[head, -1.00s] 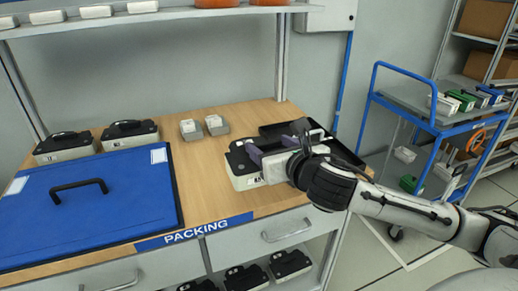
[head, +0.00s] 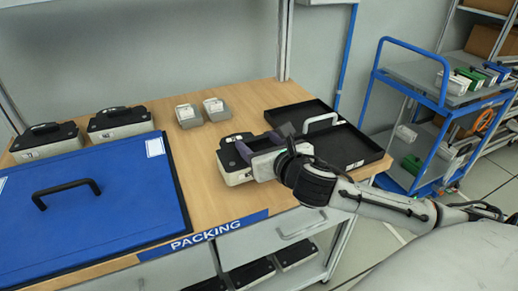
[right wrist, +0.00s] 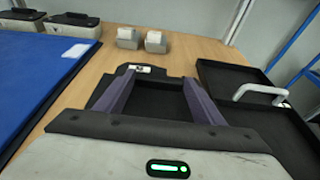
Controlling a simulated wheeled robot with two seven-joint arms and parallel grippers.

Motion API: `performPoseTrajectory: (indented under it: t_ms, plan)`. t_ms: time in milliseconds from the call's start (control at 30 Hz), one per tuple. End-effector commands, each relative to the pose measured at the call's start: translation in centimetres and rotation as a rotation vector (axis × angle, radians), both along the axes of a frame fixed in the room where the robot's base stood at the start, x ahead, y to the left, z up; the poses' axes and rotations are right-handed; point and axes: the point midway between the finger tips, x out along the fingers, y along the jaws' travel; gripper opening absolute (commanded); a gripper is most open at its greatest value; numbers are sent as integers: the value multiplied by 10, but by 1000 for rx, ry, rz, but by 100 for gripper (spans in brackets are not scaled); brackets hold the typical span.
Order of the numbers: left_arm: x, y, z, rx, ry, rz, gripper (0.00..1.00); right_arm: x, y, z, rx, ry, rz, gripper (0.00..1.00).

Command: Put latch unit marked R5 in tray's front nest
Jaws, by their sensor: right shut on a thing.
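A latch unit (head: 236,172) with a pale body and black top is on the wooden bench, left of the tray. My right gripper (head: 262,143) is shut on its upper part. In the right wrist view, the purple fingers of my right gripper (right wrist: 158,82) lie either side of the unit's black top (right wrist: 158,102). Its marking is too small to read, and the gripper hides part of it. The black tray (head: 362,158) lies right of the unit, with a pale handle across its middle; my arm covers part of its front. My left gripper is not in view.
Two similar units (head: 120,122) stand at the back left behind a blue lid (head: 90,200) with a black handle. Two small grey holders (head: 188,116) stand behind the gripped unit. A blue cart (head: 425,110) is at the right. Bare bench lies left of the unit.

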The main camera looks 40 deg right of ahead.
Motion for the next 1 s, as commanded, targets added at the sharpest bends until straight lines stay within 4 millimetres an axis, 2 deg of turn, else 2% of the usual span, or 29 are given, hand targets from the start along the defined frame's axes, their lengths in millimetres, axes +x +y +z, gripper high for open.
performPoseTrajectory:
  t_ms: [33, 100, 433, 467, 567, 900, 1000]
  plan:
    - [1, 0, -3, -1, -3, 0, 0, 0, 0, -10, 1, 0, -1, 31]
    - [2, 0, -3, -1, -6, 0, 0, 0, 0, -16, 1, -1, 0, 31]
    - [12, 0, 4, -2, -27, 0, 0, 0, 0, -17, -2, -3, 0, 31]
    - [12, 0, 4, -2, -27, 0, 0, 0, 0, -19, -1, 0, -1, 66]
    - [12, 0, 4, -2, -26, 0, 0, 0, 0, -18, -1, 0, -1, 81]
    - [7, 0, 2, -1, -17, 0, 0, 0, 0, -15, 0, -1, 0, 81]
    - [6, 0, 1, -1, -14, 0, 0, -10, 2, -14, -2, 3, 1, 81]
